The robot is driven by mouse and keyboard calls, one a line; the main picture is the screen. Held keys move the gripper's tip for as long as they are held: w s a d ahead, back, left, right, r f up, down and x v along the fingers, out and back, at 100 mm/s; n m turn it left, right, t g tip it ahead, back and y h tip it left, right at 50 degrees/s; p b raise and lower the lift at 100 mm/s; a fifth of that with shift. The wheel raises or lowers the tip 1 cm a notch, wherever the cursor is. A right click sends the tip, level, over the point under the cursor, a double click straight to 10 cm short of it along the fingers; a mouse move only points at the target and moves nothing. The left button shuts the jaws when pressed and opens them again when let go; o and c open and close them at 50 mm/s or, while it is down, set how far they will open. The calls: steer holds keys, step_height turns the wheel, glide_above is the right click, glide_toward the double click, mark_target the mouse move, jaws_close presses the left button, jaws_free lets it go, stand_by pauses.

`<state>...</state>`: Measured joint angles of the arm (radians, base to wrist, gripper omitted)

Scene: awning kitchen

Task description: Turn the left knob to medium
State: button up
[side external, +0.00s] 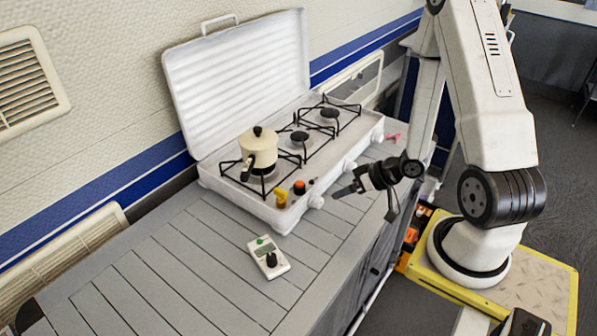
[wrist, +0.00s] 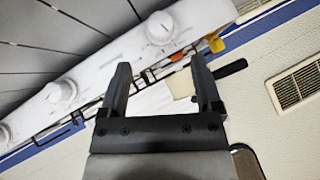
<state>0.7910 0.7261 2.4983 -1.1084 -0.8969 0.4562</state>
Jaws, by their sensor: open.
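The white camping stove (side external: 240,190) stands open on the counter with white knobs along its front. The left knob (side external: 316,201) is at the end nearest the cream pot; it also shows in the wrist view (wrist: 160,28), with a dark line on its face. Its exact setting is too small to read. My gripper (side external: 366,203) is open and empty, in front of the stove and to the right of the left knob, apart from it. In the wrist view my gripper (wrist: 160,64) has its two fingers spread, with the left knob beyond the tips.
A cream pot (side external: 259,147) with a black handle sits on the left burner. Yellow (side external: 281,197) and orange-topped (side external: 299,187) parts stand by the stove's front. The middle knob (side external: 349,167) is near my gripper.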

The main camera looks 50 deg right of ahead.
steer(key=a+r+n+g+h, duration=0.2)
steer(key=a+r+g, duration=0.4)
steer(key=a+r, duration=0.4)
steer(key=shift+a+r+h, duration=0.35)
steer(key=shift+r+h, duration=0.2)
steer(key=shift+h, duration=0.35)
stand_by(0.7)
steer(key=shift+s, duration=0.1)
steer(key=shift+s+a+r, duration=0.2)
steer(key=shift+s+a, duration=0.05)
steer(key=shift+a, duration=0.15)
stand_by(0.9)
